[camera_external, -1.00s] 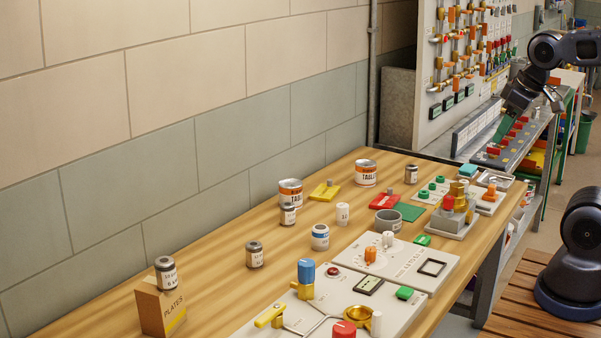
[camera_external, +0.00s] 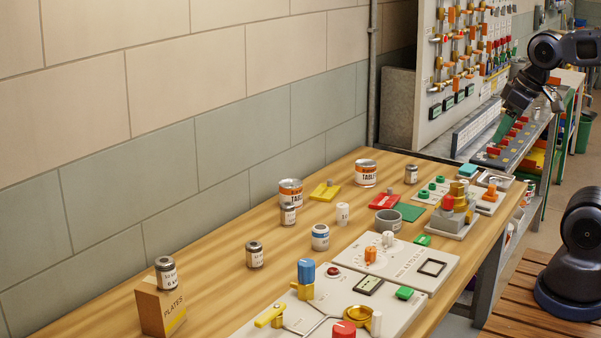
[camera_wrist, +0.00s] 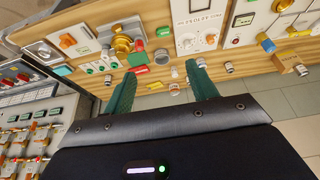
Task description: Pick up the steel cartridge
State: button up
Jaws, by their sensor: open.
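Several small steel-grey cartridges with white labels stand upright on the wooden bench. One (camera_external: 254,255) stands alone at the middle left, one (camera_external: 288,214) is in front of an orange-labelled can, and one (camera_external: 411,174) is farther back. Another cartridge (camera_external: 165,272) is on top of a cardboard box. The labels are too small to read, so I cannot tell which is the task's steel cartridge. My gripper (camera_wrist: 160,69) is open and empty, its green fingers wide apart in the wrist view. In the external view it is beyond the bench's far end, away from the cartridges.
The cardboard box (camera_external: 160,309) stands at the bench's near left. Orange-labelled cans (camera_external: 291,192), a blue-banded can (camera_external: 320,238) and a white cylinder (camera_external: 343,214) stand nearby. Panels with knobs (camera_external: 395,262) fill the right side. The wall bounds the left; bare wood surrounds the lone cartridge.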

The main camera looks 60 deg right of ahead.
jog(key=shift+o, duration=0.3)
jog(key=w+a+r+n, duration=0.1)
jog(key=w+a+r, duration=0.25)
jog(key=w, duration=0.45)
jog(key=w+a+r+n, duration=0.1)
jog(key=w+a+r, duration=0.25)
jog(key=w, duration=0.35)
jog(key=w+a+n+y, duration=0.1)
jog(key=w+a+n, duration=0.2)
jog(key=w+a, duration=1.25)
jog(key=n+g+y, duration=0.1)
jog(key=n+g, duration=0.1)
jog(key=n, duration=0.2)
send_near(165, 260)
notch_tip(165, 260, down, 2)
jog(key=x, duration=0.5)
jog(key=shift+s+a, duration=0.15)
jog(key=shift+s, duration=0.15)
jog(key=shift+w+x, duration=0.2)
jog(key=shift+x, duration=1.25)
jog(key=shift+w+x, duration=0.15)
jog(key=shift+x, duration=1.25)
jog(key=shift+a+r, duration=0.1)
